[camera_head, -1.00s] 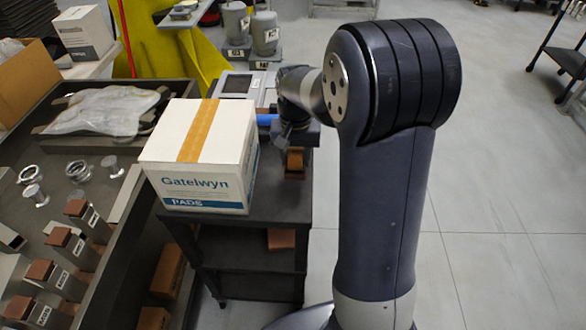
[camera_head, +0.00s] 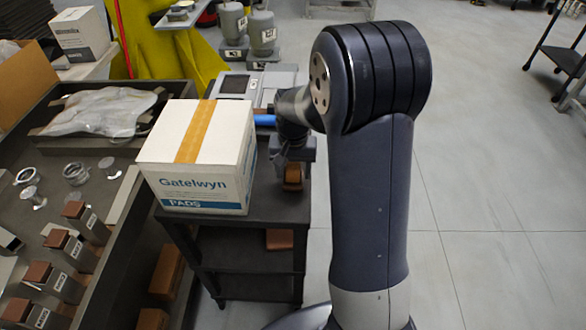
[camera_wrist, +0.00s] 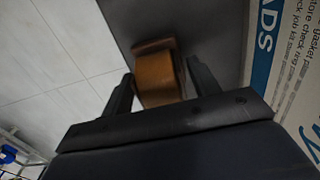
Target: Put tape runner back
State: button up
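An orange-brown block-like object (camera_head: 293,176), perhaps the tape runner, is at the right edge of the dark cart (camera_head: 270,208), right of the white carton. In the wrist view the same object (camera_wrist: 157,76) sits between my two fingers, with a flat flange at its far end. My gripper (camera_wrist: 160,72) points down over the cart, and one finger is on each side of the object. Any gaps are narrow, and I cannot tell whether the fingers press on it. In the head view my wrist (camera_head: 292,130) hides the fingers and the object's top.
A white carton marked PADS (camera_head: 200,165) stands on the cart close to my gripper. A blue cylinder (camera_head: 264,120) shows behind it. A workbench (camera_head: 110,225) with labelled blocks and metal fittings lies to the left. A grey device (camera_head: 240,85) is behind.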

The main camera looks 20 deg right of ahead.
aim_at(293, 165)
jog(key=shift+o, duration=0.3)
jog(key=shift+r, duration=0.15)
jog(key=shift+r, duration=0.3)
notch_tip(293, 165, up, 12)
jog(key=shift+f, duration=0.25)
jog(key=shift+f, duration=0.1)
notch_tip(293, 165, down, 13)
jog(key=shift+r, duration=2.4)
